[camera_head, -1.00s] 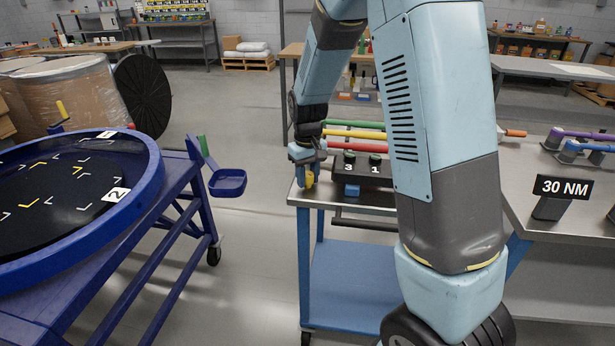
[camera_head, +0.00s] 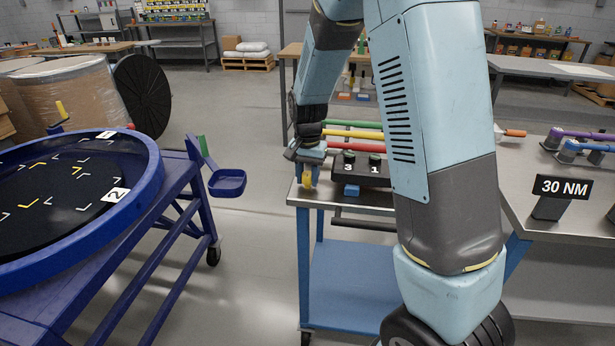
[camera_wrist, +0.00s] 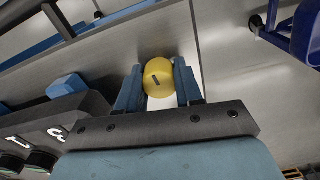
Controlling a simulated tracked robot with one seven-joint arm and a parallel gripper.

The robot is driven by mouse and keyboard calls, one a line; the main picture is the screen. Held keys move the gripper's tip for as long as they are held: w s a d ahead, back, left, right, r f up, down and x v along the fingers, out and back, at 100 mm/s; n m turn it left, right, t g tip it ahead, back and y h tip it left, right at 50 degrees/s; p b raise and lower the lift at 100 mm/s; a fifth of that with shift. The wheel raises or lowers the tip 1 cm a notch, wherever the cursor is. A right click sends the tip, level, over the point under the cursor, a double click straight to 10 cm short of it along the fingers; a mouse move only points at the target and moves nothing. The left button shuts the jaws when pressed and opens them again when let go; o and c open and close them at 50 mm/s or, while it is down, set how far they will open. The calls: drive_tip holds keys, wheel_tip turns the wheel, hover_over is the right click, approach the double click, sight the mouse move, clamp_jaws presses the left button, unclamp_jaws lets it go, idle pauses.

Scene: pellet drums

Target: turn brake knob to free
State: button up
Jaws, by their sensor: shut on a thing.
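The yellow brake knob (camera_head: 308,177) sits at the left end of the steel-topped cart. In the wrist view the round knob (camera_wrist: 158,78) shows a short dark mark on its face and lies between my two blue fingers. My gripper (camera_head: 307,172) is shut on the knob, pointing down at it from above in the head view. The fingers touch or nearly cover both sides of the knob. The knob's base is hidden behind the fingers, and no brake labels can be read.
A dark block marked 3 and 1 (camera_head: 372,168) stands right of the knob, with a blue block (camera_head: 351,190) in front. Red, yellow and green rods lie behind. The blue round table (camera_head: 150,190) is at left, with open floor between it and the cart (camera_head: 350,270).

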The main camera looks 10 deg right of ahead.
sight(308, 173)
drive_tip(key=shift+w+r+m, duration=0.1)
drive_tip(key=shift+w+m, duration=0.05)
drive_tip(key=shift+m, duration=0.55)
drive_tip(key=o, duration=1)
drive_tip(key=shift+o, duration=0.2)
wheel_tip(308, 173, up, 14)
drive_tip(key=shift+f, duration=0.2)
